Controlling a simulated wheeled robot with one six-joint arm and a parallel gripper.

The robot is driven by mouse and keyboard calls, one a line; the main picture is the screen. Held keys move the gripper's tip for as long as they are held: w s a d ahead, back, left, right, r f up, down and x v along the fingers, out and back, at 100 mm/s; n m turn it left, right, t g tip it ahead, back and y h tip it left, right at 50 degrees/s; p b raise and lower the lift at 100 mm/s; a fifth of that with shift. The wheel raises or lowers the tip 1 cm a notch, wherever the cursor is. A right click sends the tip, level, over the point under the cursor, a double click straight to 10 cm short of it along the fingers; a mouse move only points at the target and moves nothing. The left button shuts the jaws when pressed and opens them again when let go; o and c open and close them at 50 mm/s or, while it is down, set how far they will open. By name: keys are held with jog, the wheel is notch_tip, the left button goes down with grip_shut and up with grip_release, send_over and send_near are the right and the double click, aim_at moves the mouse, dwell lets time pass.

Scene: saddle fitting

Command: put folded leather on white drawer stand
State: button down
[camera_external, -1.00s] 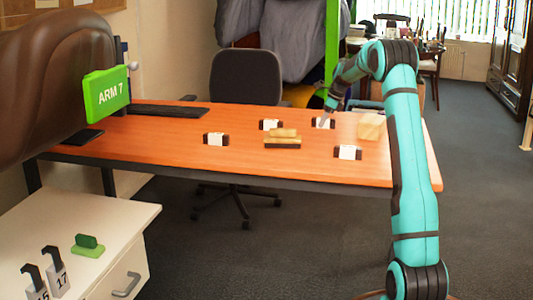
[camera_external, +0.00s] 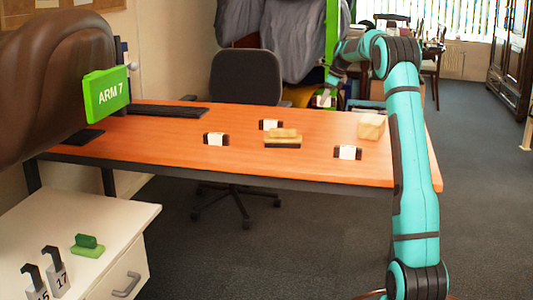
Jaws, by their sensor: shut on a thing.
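A small dark brown folded leather piece with a white band (camera_external: 325,102) is in my gripper (camera_external: 328,92), which is shut on it. It is held just above the far right part of the orange table (camera_external: 190,155), near its back edge. Three similar pieces lie on the table: one at left (camera_external: 216,139), one at the back (camera_external: 270,125) and one at front right (camera_external: 348,152). The white drawer stand (camera_external: 130,222) is at the lower left, far from my gripper.
A tan block stack (camera_external: 283,139) and a pale block (camera_external: 371,126) are on the table. A green block piece (camera_external: 87,246) and numbered hooked tags (camera_external: 57,275) occupy the stand top. A large brown saddle (camera_external: 45,85) with a green "ARM 7" sign (camera_external: 107,92) looms at left.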

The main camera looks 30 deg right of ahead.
jog(key=shift+r, duration=0.45)
jog(key=w+a+f+n, duration=0.1)
jog(key=w+a, duration=0.1)
jog(key=a, duration=1.3)
jog(key=w+a+f+n+g, duration=0.1)
jog(key=w+a, duration=0.2)
jog(key=a, duration=1.2)
jog(key=w+a+f+n, duration=0.1)
jog(key=w+a+n, duration=0.1)
jog(key=a, duration=1.4)
jog(key=shift+w+a+y, duration=0.1)
jog(key=shift+w+y, duration=0.3)
jog(key=shift+w, duration=0.1)
jog(key=s+a+f, duration=0.1)
jog(key=a, duration=0.6)
jog(key=s+a+f+n, duration=0.1)
jog(key=a, duration=0.6)
jog(key=s+a+f+n+g, duration=0.1)
jog(key=s+a+f, duration=0.1)
jog(key=a, duration=0.5)
jog(key=shift+a, duration=0.15)
jog(key=s+a+f+n+g, duration=0.1)
jog(key=s+a+f, duration=0.25)
jog(key=a, duration=0.45)
jog(key=s+a+f+n, duration=0.2)
jog(key=s+a+f, duration=0.15)
jog(key=a, duration=0.55)
send_near(120, 217)
jog(key=x, duration=0.6)
jog(key=shift+w, duration=0.15)
